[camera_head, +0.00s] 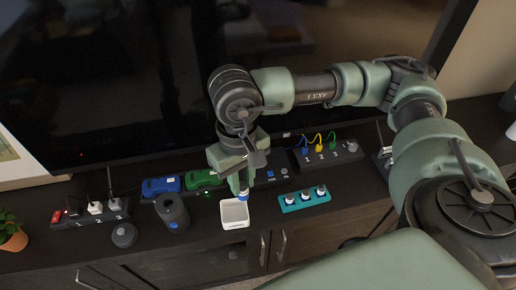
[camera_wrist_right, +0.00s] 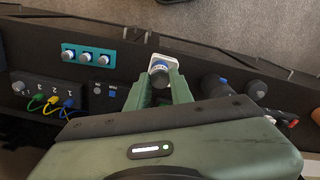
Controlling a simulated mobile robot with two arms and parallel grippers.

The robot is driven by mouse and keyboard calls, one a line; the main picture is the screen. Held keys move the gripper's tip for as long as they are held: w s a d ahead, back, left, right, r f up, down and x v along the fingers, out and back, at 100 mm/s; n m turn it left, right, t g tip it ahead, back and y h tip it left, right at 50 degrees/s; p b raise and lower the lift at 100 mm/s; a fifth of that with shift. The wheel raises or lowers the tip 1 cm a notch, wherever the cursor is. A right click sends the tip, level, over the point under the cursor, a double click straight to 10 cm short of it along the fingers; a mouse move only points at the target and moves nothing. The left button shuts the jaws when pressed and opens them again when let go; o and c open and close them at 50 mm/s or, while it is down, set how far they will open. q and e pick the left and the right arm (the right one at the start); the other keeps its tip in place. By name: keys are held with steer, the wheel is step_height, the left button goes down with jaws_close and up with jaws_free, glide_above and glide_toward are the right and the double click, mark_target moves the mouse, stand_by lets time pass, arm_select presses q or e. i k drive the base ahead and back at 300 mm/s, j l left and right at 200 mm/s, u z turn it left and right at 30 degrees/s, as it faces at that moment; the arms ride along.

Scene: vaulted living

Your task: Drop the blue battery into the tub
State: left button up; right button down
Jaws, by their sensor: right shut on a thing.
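A small white open tub (camera_head: 235,223) stands near the front edge of the dark cabinet top, and part of it shows beyond the fingertips in the right wrist view (camera_wrist_right: 163,57). My right gripper (camera_head: 241,190) points down over the tub and is shut on the blue battery (camera_head: 243,196). In the right wrist view the battery (camera_wrist_right: 159,72) is a short cylinder with a grey end and a blue band between my fingertips (camera_wrist_right: 160,80). The battery is at or just above the tub's back rim; I cannot tell whether it touches. My left gripper is not in view.
A teal holder (camera_head: 304,199) with several round-topped pieces stands right of the tub. A dark cylinder (camera_head: 172,213) and a round puck (camera_head: 124,235) stand left. Blue (camera_head: 161,186) and green (camera_head: 203,179) devices and a numbered cable panel (camera_head: 325,154) lie behind, before a large screen (camera_head: 120,80).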

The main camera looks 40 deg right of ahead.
mark_target(241, 215)
steer(key=z, duration=0.75)
steer(key=j, duration=0.7)
steer(key=k+z, duration=0.05)
